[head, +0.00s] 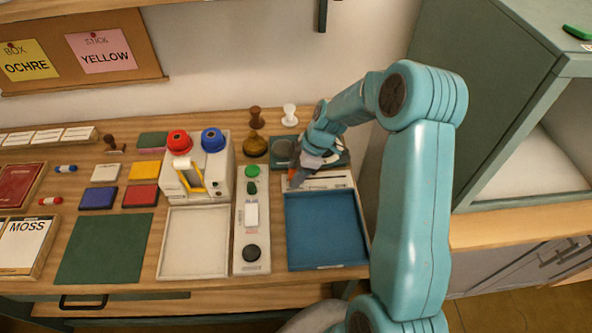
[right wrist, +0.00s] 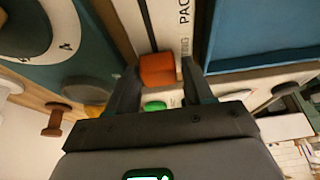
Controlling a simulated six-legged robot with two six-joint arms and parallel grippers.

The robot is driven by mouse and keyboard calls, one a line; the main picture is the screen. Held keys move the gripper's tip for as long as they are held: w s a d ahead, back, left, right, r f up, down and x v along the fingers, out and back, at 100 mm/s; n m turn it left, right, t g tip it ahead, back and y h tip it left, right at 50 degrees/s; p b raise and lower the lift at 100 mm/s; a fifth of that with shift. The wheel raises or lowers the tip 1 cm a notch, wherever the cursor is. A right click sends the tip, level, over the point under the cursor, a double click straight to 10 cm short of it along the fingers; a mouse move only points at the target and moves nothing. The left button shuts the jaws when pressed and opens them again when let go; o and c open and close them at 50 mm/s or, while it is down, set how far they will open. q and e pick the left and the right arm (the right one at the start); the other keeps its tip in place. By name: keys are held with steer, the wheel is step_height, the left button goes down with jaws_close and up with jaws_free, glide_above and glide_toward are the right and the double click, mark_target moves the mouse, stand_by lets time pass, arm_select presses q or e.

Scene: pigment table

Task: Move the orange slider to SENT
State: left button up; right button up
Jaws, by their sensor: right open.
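The orange slider (right wrist: 157,70) is a small orange block on a white strip (right wrist: 150,22). In the head view the slider (head: 296,180) shows at the left end of the strip (head: 335,183), just above the blue tray. My right gripper (right wrist: 160,78) is open, with one finger on each side of the slider; I cannot tell whether they touch it. In the head view my right gripper (head: 306,168) partly hides the slider. Lettering starting "PAC" shows beside the slider; I cannot read SENT. My left gripper is not in view.
The blue tray (head: 325,228) lies directly in front of the strip. A panel with a green button (head: 252,171) and a black knob stands left of it. A dial device (head: 284,152) is behind. A green cabinet (head: 490,100) stands at the right.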

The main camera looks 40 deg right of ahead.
mark_target(339, 177)
steer(key=shift+c, duration=0.3)
jaws_close()
steer(key=shift+s+d+f, duration=0.1)
steer(key=shift+d+f, duration=0.05)
steer(key=s+d+b, duration=0.2)
steer(key=d+b, duration=0.1)
steer(key=s+d+b, duration=0.1)
steer(key=s, duration=0.1)
steer(key=shift+d+f, duration=0.35)
steer(key=shift+d, duration=0.05)
steer(key=s+d+b, duration=0.1)
steer(key=s+d, duration=0.2)
steer(key=s+d+b, duration=0.1)
steer(key=d, duration=0.1)
steer(key=shift+s+r+b, duration=0.2)
steer(key=shift+r+b, duration=0.15)
steer(key=shift+r, duration=0.05)
steer(key=shift+o, duration=0.3)
jaws_free()
steer(key=shift+d, duration=0.1)
steer(key=shift+s+d, duration=0.1)
